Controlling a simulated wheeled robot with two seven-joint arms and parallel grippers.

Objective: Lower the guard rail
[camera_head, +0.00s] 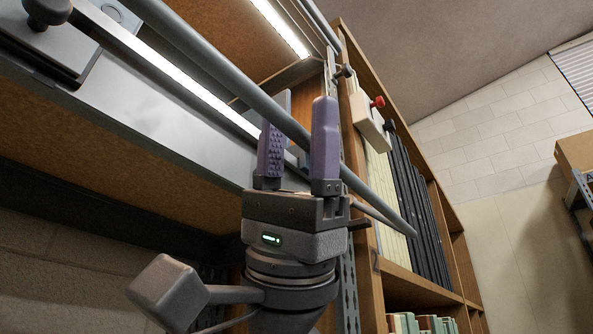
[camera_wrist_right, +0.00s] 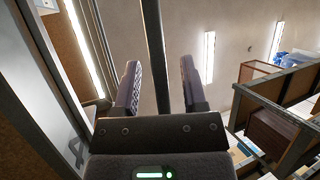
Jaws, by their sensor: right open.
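The guard rail (camera_head: 222,72) is a long grey round bar. It slants across the head view from the upper left to the shelf side at the right. My right gripper (camera_head: 298,115) is open, with its two purple fingers pointing up on either side of the rail. In the right wrist view the rail (camera_wrist_right: 155,60) stands upright between the open fingers (camera_wrist_right: 160,68), with a gap visible on both sides. My left gripper is not in view.
A wooden shelf unit (camera_head: 462,265) with dark and pale upright folders stands at the right. A cream block with a red knob (camera_head: 377,102) is fixed near its upper edge. A metal beam (camera_head: 150,120) and a lit strip (camera_head: 280,28) lie behind the rail. A dark knob (camera_head: 48,10) shows upper left.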

